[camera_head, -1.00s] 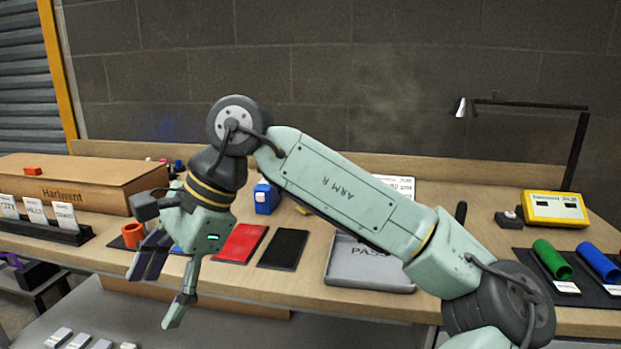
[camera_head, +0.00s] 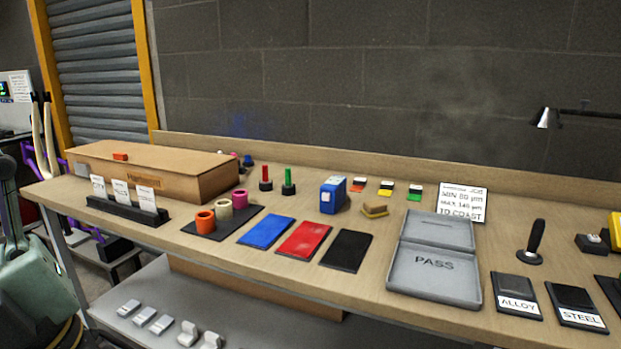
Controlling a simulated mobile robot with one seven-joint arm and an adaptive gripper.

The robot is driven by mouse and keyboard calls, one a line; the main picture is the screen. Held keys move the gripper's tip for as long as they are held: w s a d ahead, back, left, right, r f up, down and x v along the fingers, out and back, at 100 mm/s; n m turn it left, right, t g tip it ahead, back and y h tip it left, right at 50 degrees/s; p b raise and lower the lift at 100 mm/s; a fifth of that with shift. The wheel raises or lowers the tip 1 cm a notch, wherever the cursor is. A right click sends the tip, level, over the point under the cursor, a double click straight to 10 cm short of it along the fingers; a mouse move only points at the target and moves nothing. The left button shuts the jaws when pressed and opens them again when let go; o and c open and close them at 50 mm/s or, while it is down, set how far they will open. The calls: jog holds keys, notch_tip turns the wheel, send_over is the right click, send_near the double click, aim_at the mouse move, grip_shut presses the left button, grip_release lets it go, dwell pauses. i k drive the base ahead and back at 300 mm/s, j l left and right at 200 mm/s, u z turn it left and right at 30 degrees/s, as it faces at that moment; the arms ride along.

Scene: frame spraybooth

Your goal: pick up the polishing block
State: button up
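A small tan block with a darker layer (camera_head: 375,210), which looks like the polishing block, lies on the wooden workbench (camera_head: 330,283). It is right of the blue box-shaped device (camera_head: 333,195) and behind the black pad (camera_head: 346,250). It is fully in view with nothing over it. My gripper is not in view; only pale green and dark parts of my arm show at the left edge.
An open grey PASS tray (camera_head: 435,262) is right of the block. Red (camera_head: 304,240) and blue (camera_head: 266,232) pads lie to the left front. Coloured stamps (camera_head: 387,188) and a job card (camera_head: 462,203) stand behind. A long cardboard box (camera_head: 155,172) is far left.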

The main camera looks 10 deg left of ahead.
aim_at(375, 208)
jog(key=i+l+z, duration=0.15)
jog(key=i, duration=0.45)
jog(key=i+l+z, duration=0.15)
jog(key=i, duration=0.45)
